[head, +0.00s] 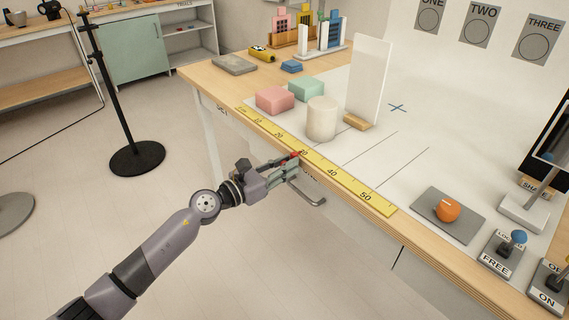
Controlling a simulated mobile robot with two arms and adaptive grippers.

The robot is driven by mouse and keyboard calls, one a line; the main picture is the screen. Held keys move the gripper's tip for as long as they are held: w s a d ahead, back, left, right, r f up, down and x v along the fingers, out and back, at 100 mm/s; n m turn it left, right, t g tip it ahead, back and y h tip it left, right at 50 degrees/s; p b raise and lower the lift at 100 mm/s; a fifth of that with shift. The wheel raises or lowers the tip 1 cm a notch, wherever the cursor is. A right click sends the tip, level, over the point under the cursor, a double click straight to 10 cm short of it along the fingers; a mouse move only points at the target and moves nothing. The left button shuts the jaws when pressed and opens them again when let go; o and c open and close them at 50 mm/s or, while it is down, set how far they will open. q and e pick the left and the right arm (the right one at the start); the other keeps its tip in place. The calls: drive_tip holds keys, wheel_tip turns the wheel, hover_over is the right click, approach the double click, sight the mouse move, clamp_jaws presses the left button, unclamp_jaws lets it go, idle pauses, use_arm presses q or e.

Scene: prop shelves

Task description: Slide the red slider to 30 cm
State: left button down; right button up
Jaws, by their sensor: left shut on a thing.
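A yellow ruler (345,182) with black numbers lies along the front edge of the table. The red slider (295,155) is on the ruler at about the 30 mark, which it partly covers. My left gripper (290,162) reaches in from the lower left and is shut on the red slider at the table edge. The fingers hide part of the slider, so its exact reading cannot be told. My right gripper is not in view.
A cream cylinder (321,119), pink block (275,99) and green block (306,88) stand behind the ruler. A drawer handle (309,196) juts out below the edge. An orange ball (447,210) and levers sit at the right.

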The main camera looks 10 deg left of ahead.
use_arm(q)
drive_tip(key=shift+s+d, duration=0.1)
drive_tip(key=shift+d, duration=0.05)
drive_tip(key=c, duration=1.4)
unclamp_jaws()
drive_tip(key=shift+c, duration=0.2)
drive_tip(key=v, duration=1.2)
